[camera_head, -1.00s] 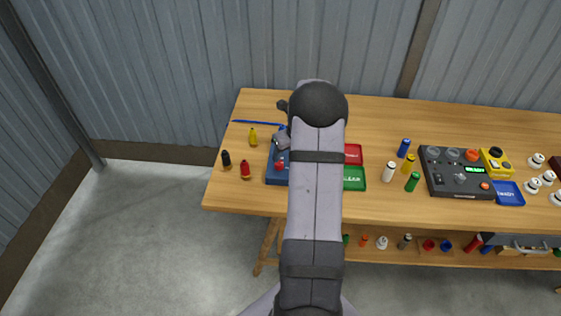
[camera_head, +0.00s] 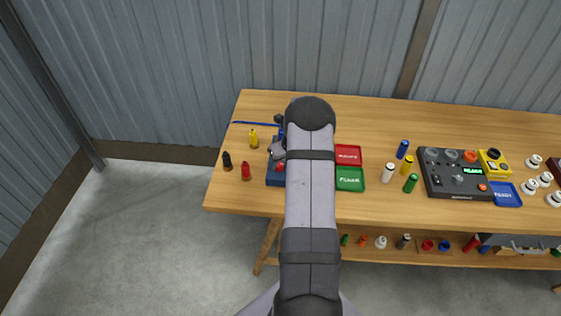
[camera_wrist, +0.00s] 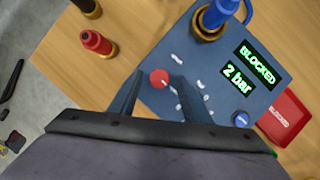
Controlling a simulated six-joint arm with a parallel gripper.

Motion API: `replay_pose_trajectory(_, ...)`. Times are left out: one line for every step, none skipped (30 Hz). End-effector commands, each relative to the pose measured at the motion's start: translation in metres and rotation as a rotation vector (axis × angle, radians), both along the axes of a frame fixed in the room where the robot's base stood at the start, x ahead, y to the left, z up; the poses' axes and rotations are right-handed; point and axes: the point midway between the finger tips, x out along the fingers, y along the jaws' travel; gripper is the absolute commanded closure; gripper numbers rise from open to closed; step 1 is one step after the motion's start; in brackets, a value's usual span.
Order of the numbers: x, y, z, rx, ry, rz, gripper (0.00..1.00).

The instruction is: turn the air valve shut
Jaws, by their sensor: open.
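A round red knob (camera_wrist: 159,78), which looks like the air valve, sits on a blue panel (camera_wrist: 222,95) with white marks around it. In the head view it is a small red spot (camera_head: 280,167) on the blue panel (camera_head: 276,181). My gripper (camera_wrist: 160,84) is open, with one finger on each side of the knob in the wrist view. I cannot tell whether the fingers touch it or how high they are. The panel's green displays read BLOCKED (camera_wrist: 257,67) and 2 bar (camera_wrist: 238,78). My arm hides part of the panel in the head view.
A blue part with a brass ring (camera_wrist: 208,24) stands up from the panel. A blue button (camera_wrist: 241,119) and a red BLOCKED tray (camera_wrist: 287,117) are to the right.

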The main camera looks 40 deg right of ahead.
Motion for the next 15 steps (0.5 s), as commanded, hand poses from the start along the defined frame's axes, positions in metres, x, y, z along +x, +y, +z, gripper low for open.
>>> replay_pose_trajectory(0.0012,0.0003,-0.0027,0.0,0.001,0.0,0.56)
replay_pose_trajectory(0.0017,0.0003,-0.0044,0.0,0.001,0.0,0.56)
replay_pose_trajectory(0.0024,0.0001,-0.0058,0.0,0.0,0.0,0.56)
replay_pose_trajectory(0.003,-0.0001,-0.0066,0.0,0.0,0.001,0.56)
replay_pose_trajectory(0.0033,-0.0001,-0.0072,-0.001,-0.001,0.0,0.56)
replay_pose_trajectory(0.0037,-0.0003,-0.0079,-0.001,-0.001,0.0,0.56)
replay_pose_trajectory(0.0038,-0.0002,-0.0083,-0.001,-0.001,0.0,0.56)
replay_pose_trajectory(0.0039,-0.0003,-0.0086,-0.001,-0.001,0.0,0.56)
replay_pose_trajectory(0.0039,-0.0002,-0.0088,-0.001,-0.001,0.0,0.56)
replay_pose_trajectory(0.0039,-0.0002,-0.0089,-0.001,-0.001,0.0,0.56)
replay_pose_trajectory(0.0039,-0.0002,-0.0089,-0.001,-0.001,0.0,0.56)
replay_pose_trajectory(0.0038,-0.0002,-0.0089,-0.001,-0.001,0.0,0.56)
replay_pose_trajectory(0.0038,-0.0002,-0.0089,-0.001,-0.001,0.0,0.56)
replay_pose_trajectory(0.0037,-0.0002,-0.0089,-0.001,-0.001,0.0,0.56)
replay_pose_trajectory(0.0037,-0.0002,-0.0089,-0.001,-0.001,0.0,0.63)
